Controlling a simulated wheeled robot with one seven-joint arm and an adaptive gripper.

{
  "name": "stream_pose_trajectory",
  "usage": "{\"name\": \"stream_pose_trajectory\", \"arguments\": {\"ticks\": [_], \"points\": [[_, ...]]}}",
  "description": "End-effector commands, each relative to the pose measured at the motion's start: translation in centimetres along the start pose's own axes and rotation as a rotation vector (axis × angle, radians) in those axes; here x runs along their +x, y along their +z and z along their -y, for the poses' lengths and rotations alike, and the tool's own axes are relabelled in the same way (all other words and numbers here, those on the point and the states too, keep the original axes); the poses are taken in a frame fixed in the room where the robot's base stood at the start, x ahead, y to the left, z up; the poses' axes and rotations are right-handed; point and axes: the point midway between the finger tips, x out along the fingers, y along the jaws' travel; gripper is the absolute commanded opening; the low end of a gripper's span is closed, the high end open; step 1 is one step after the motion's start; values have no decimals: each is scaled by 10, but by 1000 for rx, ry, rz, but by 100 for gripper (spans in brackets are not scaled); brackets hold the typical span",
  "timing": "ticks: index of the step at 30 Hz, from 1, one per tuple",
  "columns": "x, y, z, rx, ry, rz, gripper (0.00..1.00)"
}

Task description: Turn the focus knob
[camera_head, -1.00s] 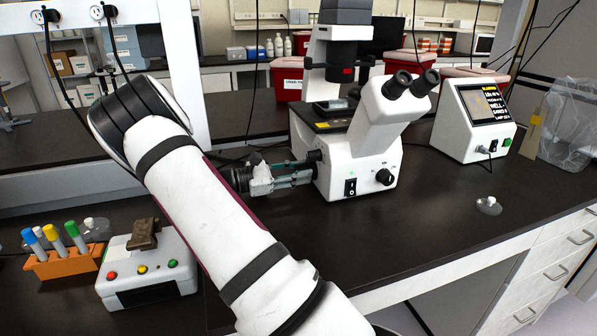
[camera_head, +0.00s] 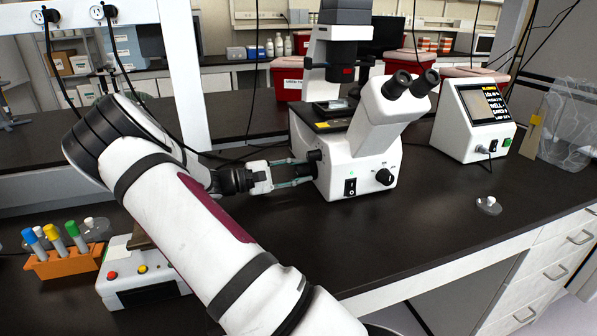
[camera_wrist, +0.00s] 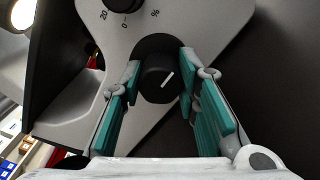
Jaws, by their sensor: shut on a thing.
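The white microscope (camera_head: 352,165) stands on the dark bench. Its black focus knob (camera_wrist: 160,80), with a white index line, sits on its side and also shows in the head view (camera_head: 315,156). My gripper (camera_wrist: 160,72) has its teal-padded fingers on either side of the knob and is shut on it. In the wrist view the index line points up and to the right. In the head view my gripper (camera_head: 303,170) reaches the microscope's left side, its fingers roughly level.
A second knob (camera_wrist: 122,4) with "0", "20" and "%" marks is near. Another black knob (camera_head: 385,177) and a switch (camera_head: 350,187) are on the microscope's front. A screen unit (camera_head: 475,120) stands right. A tube rack (camera_head: 62,262) and button box (camera_head: 145,280) are left.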

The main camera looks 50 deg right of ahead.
Motion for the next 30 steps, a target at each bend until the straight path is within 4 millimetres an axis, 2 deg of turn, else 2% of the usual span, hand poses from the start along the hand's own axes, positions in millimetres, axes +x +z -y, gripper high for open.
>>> {"name": "stream_pose_trajectory", "arguments": {"ticks": [15,16,18,19,30], "points": [[0,0,1,22,-2,1,1],[0,0,1,22,-2,1,31],[0,0,1,22,-2,1,47],[0,0,1,22,-2,1,50],[-5,0,0,22,0,-1,50]]}}
